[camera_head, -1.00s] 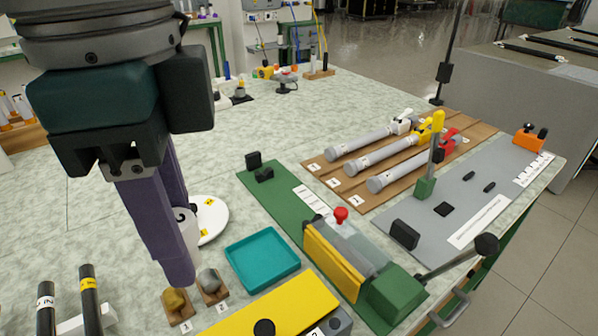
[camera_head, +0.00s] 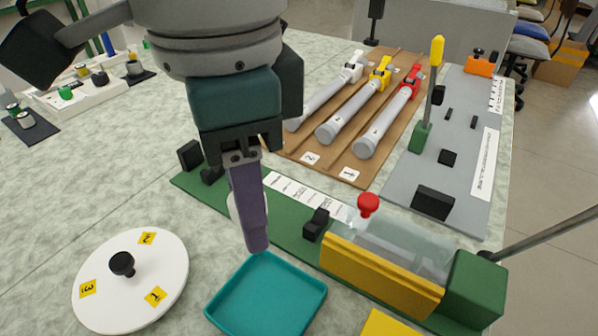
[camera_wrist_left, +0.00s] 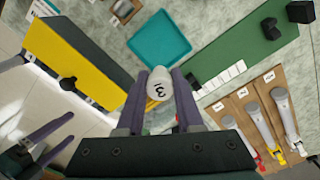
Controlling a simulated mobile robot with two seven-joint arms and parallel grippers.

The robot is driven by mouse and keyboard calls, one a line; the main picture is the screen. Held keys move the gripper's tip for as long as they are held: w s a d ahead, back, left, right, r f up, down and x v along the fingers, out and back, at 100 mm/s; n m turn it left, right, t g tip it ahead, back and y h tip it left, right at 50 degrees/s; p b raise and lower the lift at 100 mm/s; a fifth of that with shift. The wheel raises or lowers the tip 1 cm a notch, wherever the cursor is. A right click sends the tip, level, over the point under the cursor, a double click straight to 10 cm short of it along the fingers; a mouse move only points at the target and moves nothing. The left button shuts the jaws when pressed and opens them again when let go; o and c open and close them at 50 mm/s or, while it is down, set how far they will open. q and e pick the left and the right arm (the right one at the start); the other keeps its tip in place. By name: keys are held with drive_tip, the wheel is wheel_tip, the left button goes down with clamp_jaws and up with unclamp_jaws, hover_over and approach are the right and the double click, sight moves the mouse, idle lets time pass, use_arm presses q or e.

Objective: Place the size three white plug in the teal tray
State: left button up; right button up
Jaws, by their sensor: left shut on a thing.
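My left gripper (camera_head: 254,246) points down just behind the teal tray (camera_head: 243,306) in the head view. It is shut on a white plug (camera_head: 234,207), mostly hidden by the near finger. In the left wrist view the plug (camera_wrist_left: 159,86) sits between the two purple fingers, with a dark 3 on its end. The teal tray (camera_wrist_left: 160,40) looks empty there and lies beyond the plug, apart from it. My right gripper (camera_wrist_left: 70,127) shows only at the left of the wrist view, its two purple fingers apart and nothing between them.
A white disc (camera_head: 160,285) with yellow number labels and a black knob lies left of the tray. A green fixture with a yellow guard (camera_head: 380,273) and red knob (camera_head: 368,204) stands to the right. Grey tubes lie on a brown board (camera_head: 375,175) behind.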

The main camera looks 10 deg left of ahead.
use_arm(q)
drive_tip(key=b, duration=0.3)
hover_over(268, 305)
wheel_tip(268, 305, down, 11)
drive_tip(key=shift+r, duration=0.1)
drive_tip(key=shift+f+b, duration=0.5)
drive_tip(key=shift+f, duration=1.9)
drive_tip(key=shift+f, duration=0.1)
drive_tip(key=o, duration=1)
